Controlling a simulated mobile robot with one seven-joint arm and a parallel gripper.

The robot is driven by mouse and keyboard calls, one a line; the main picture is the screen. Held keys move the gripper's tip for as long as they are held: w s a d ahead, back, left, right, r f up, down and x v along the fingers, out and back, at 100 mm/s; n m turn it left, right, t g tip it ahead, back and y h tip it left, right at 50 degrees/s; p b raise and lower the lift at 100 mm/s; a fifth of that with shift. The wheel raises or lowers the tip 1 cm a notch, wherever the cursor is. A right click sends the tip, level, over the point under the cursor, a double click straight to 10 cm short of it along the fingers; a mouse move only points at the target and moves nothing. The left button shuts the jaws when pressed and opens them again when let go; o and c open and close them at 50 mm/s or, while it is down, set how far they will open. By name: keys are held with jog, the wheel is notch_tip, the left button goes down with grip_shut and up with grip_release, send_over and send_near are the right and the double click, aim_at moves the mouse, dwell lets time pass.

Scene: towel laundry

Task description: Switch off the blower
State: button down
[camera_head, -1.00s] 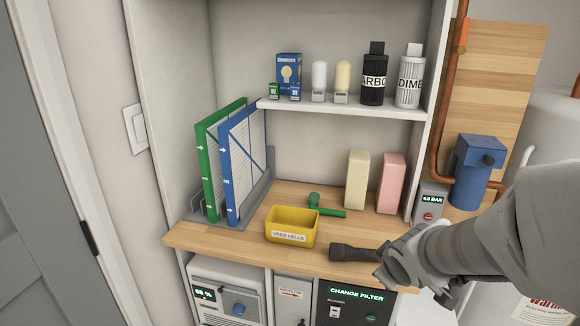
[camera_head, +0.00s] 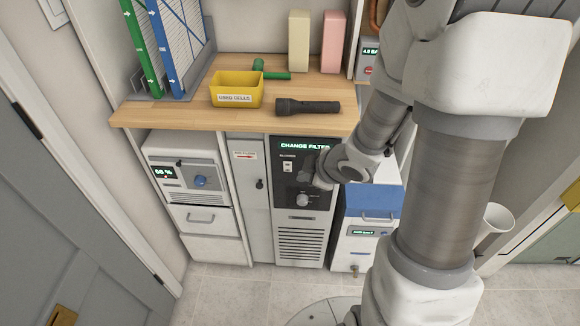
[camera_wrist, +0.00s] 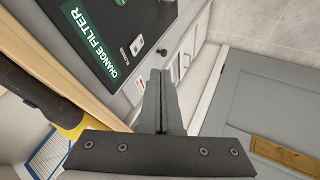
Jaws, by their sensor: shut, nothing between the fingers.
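The blower unit (camera_head: 308,222) stands under the worktop, with a dark upper panel, a lit CHANGE FILTER display (camera_head: 304,146) and a vented grey lower front. Its small pale switch (camera_head: 288,167) sits under the BLOWER label at the panel's left. A round knob (camera_head: 302,200) is lower down. My gripper (camera_head: 306,176) is in front of the panel, right of the switch; contact cannot be told. In the wrist view, the fingers (camera_wrist: 159,76) are together and empty, with the switch (camera_wrist: 137,46) beyond them and the display (camera_wrist: 95,42) at the left.
A black flashlight (camera_head: 308,107) lies near the worktop's front edge (camera_head: 180,117), beside the yellow used-cells bin (camera_head: 236,90). A grey cabinet (camera_head: 248,190) and a unit with a blue knob (camera_head: 200,181) stand left of the blower. A blue-and-white unit (camera_head: 368,200) stands right.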

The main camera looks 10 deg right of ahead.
jog(key=b, duration=0.4)
send_near(291, 168)
jog(key=w+a+f, duration=0.2)
jog(key=a+f, duration=0.1)
jog(key=f, duration=0.2)
jog(key=shift+w+r, duration=0.2)
jog(key=shift+w, duration=0.3)
jog(key=shift+w+r+p, duration=0.1)
jog(key=shift+p, duration=0.2)
